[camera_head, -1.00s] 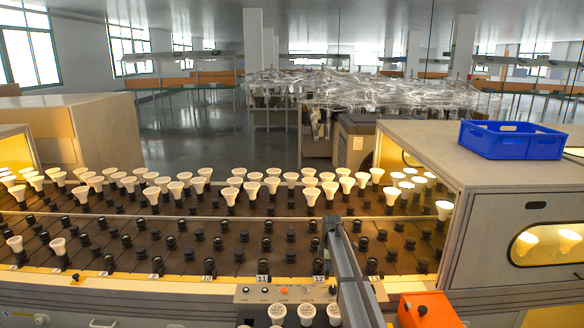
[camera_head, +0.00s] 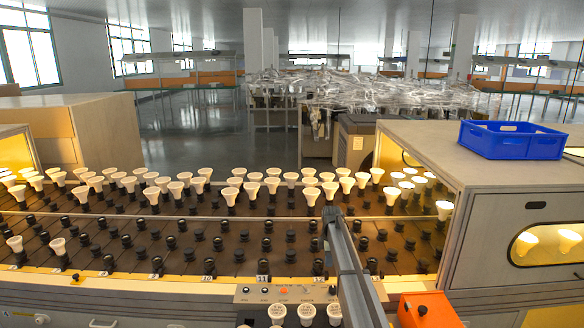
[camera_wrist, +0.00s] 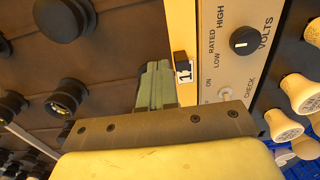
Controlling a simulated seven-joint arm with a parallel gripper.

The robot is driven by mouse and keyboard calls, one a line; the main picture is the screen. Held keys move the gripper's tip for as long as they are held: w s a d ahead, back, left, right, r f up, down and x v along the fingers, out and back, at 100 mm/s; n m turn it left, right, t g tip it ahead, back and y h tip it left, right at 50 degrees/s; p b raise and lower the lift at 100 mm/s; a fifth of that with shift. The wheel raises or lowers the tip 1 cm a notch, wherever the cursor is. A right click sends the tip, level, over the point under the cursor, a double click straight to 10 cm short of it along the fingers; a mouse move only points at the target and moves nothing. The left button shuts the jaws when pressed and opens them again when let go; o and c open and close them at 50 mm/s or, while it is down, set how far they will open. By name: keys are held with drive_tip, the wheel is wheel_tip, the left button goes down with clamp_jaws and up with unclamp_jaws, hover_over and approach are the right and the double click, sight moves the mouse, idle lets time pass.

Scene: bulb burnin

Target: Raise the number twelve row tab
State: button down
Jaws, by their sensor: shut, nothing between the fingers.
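The row tab is a small dark piece (camera_wrist: 180,57) on the yellow front rail, with a white number label (camera_wrist: 185,72) beside it in the wrist view. The label reads 1 and a second digit that looks like a 2. My gripper (camera_wrist: 156,72) has its greenish fingers shut and empty, just left of the label and over the edge of the dark bulb deck. I cannot tell whether the fingers touch the tab. In the head view my arm covers this part of the rail; the row 11 label (camera_head: 263,278) shows to its left.
A control panel (camera_wrist: 232,60) with a knob and a toggle switch lies right of the rail, with white bulbs (camera_wrist: 284,125) beyond it. Black sockets (camera_wrist: 66,97) stand on the deck near my fingers. A blue crate (camera_head: 511,140) sits on the cabinet at right.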

wheel_tip(320, 180, up, 5)
drive_tip(key=shift+f, duration=0.1)
idle(0.6)
drive_tip(key=shift+a, duration=0.1)
